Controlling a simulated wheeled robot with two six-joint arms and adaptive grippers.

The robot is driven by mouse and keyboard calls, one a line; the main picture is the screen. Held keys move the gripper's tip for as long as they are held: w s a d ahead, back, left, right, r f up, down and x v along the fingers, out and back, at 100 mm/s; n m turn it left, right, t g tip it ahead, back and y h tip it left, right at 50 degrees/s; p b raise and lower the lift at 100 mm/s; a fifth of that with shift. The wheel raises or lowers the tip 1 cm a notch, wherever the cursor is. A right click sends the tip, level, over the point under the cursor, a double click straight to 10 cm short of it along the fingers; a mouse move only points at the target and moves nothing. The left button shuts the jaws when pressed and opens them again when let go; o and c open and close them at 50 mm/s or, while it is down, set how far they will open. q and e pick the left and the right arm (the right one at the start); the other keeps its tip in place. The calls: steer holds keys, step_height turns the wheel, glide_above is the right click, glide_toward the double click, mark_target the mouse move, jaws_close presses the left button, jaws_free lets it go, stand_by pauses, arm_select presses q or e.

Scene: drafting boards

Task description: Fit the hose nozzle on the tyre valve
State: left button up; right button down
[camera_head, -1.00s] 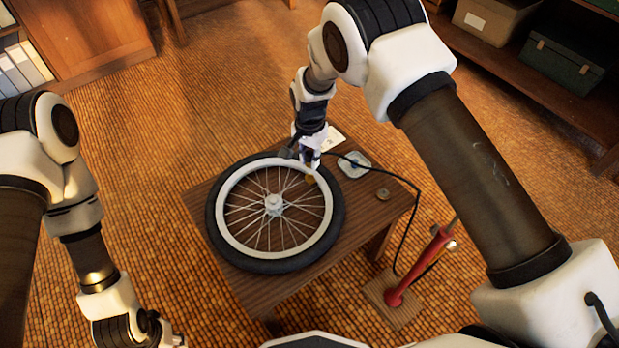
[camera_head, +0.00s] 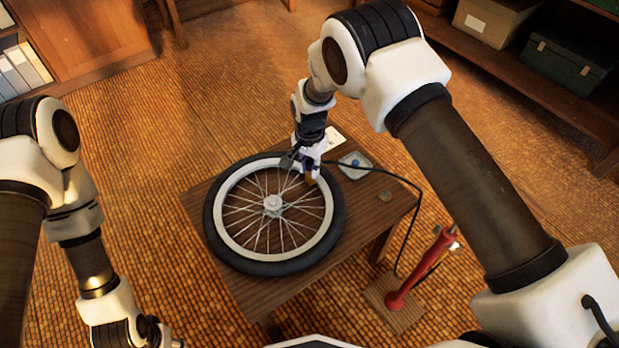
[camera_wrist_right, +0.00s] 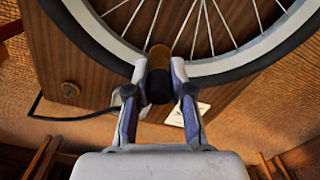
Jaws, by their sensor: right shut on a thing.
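The wheel, with a black tyre (camera_head: 275,268), a pale rim and thin spokes, lies flat on a low wooden table (camera_head: 250,296). My right gripper (camera_head: 311,173) is over the wheel's far right side, near the rim. In the right wrist view it is shut on the hose nozzle (camera_wrist_right: 159,88), a dark cylinder with a brass-coloured end (camera_wrist_right: 159,54) pointing toward the spokes. The tyre valve cannot be made out; the nozzle and fingers cover that part of the rim. My left gripper (camera_head: 172,341) is at the bottom left, mostly cut off.
A red pump (camera_head: 418,270) on a wooden base stands right of the table. Its black hose (camera_head: 408,186) runs over the table toward my right gripper. A small tin (camera_head: 355,165), a round brass piece (camera_head: 385,195) and a white card (camera_head: 335,138) lie by the wheel.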

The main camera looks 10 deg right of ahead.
steer(key=shift+f+b, duration=0.45)
steer(key=shift+f, duration=0.45)
steer(key=c, duration=0.9)
jaws_free()
steer(key=shift+c, duration=0.2)
step_height(320, 180, up, 12)
steer(key=shift+r, duration=0.1)
